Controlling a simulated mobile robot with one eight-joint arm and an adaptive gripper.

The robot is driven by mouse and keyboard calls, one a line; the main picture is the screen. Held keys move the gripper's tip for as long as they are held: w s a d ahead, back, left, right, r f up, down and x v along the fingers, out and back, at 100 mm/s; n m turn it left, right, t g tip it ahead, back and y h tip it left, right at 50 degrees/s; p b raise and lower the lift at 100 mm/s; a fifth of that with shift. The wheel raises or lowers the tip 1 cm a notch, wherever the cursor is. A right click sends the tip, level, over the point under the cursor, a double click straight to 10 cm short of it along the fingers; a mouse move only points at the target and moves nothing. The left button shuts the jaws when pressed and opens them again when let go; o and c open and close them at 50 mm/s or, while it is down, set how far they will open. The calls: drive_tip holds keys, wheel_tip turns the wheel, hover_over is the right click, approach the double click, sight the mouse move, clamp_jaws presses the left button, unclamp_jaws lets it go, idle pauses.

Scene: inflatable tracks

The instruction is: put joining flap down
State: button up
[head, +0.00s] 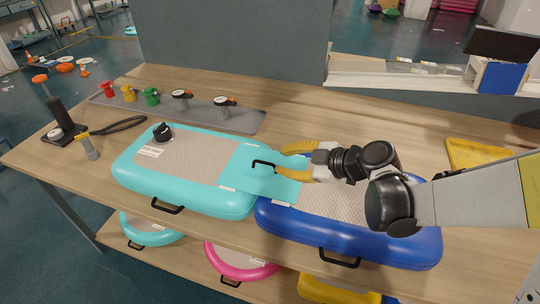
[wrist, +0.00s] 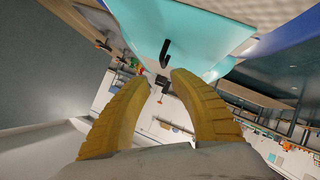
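The joining flap (head: 245,178) is a turquoise sheet with a black handle (head: 263,163). It reaches from the turquoise inflatable track (head: 190,190) over the left end of the blue inflatable track (head: 350,235). I cannot tell whether it lies fully flat. My gripper (head: 280,164) has yellow ribbed fingers, spread apart with nothing between them, at the right of the handle over the flap. In the wrist view the flap (wrist: 205,25) and its hooked black handle (wrist: 165,52) show beyond the open fingertips. My gripper and arm hide part of the flap's right side and the blue track.
Red, yellow and green valve pieces and gauges stand on a grey strip (head: 240,121) behind the tracks. A black hand pump (head: 62,120) stands at the left. A yellow tray (head: 470,152) lies at the right. More inflatables, including a pink one (head: 240,265), are on the lower shelf.

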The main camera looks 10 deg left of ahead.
drive_tip(key=p+v, duration=0.1)
drive_tip(key=v, duration=0.3)
drive_tip(key=shift+d+r, duration=0.1)
drive_tip(key=shift+d, duration=0.05)
drive_tip(key=shift+s+d+r, duration=0.1)
drive_tip(key=shift+s+d, duration=0.05)
drive_tip(key=shift+d, duration=0.05)
drive_tip(key=s+d+r+m+t+h, duration=0.1)
drive_tip(key=s+d+m+h, duration=0.4)
drive_tip(key=s+d+m, duration=0.3)
drive_tip(key=s+d+r+m+t+h, duration=0.1)
drive_tip(key=s+d+m+h, duration=0.5)
drive_tip(key=d+m, duration=0.6)
drive_tip(key=s+d+r, duration=0.1)
drive_tip(key=d, duration=0.3)
drive_tip(key=shift+s+d+m, duration=0.2)
drive_tip(key=shift+s+m, duration=0.2)
